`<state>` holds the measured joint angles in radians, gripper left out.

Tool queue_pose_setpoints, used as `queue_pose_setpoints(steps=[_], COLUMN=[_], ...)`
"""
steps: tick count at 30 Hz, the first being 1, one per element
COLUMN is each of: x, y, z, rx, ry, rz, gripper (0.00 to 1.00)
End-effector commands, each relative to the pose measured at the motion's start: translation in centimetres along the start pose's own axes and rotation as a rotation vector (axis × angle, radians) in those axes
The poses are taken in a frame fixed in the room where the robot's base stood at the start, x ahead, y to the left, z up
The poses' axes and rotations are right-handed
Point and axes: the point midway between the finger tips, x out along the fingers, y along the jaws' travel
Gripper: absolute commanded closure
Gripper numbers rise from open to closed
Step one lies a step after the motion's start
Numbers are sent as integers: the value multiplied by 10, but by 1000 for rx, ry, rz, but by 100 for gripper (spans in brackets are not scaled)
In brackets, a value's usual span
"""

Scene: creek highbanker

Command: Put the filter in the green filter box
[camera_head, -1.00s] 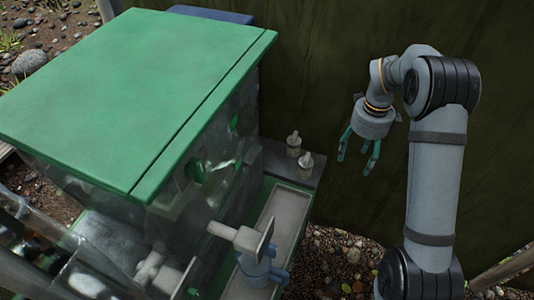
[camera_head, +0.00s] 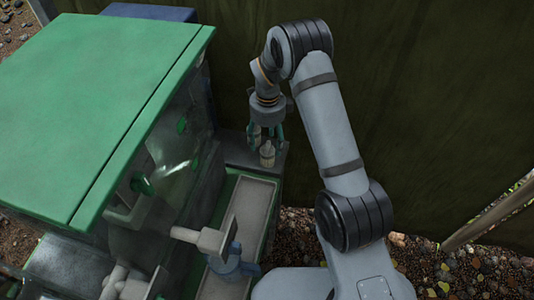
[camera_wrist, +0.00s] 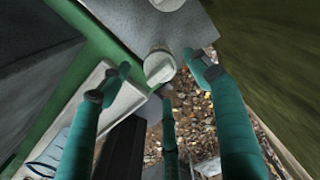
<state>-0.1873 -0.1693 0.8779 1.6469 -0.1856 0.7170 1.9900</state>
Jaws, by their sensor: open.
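Two pale, bottle-like pieces, apparently filters, stand on a grey ledge (camera_head: 237,153). The nearer filter (camera_head: 267,156) is just below my gripper (camera_head: 266,135); it also shows between the fingertips in the wrist view (camera_wrist: 159,66). The farther filter (camera_wrist: 167,4) is cut off at the top of the wrist view and hidden behind my gripper in the head view. My gripper is open with its green fingers pointing down, and I see no grip on either filter. A green-rimmed box (camera_head: 271,215) with a pale inside runs beside the ledge. I cannot tell for sure whether it is the filter box.
A large green-lidded housing (camera_head: 100,100) with clear walls stands left of the ledge. A grey valve fitting with a blue part (camera_head: 222,262) sits over the green-rimmed box. A dark wall (camera_head: 420,100) rises behind, and gravel (camera_head: 460,265) lies at right.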

Motion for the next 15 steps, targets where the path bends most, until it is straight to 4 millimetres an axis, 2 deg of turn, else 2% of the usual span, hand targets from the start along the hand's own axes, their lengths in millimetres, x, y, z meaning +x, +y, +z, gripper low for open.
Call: queue_pose_setpoints(steps=[6,13,15], x=[24,26,26], y=[1,0,0], z=[0,0,0], rx=[1,0,0], ry=[0,-1,-1], rz=[1,-1,-1], gripper=[37,37,40])
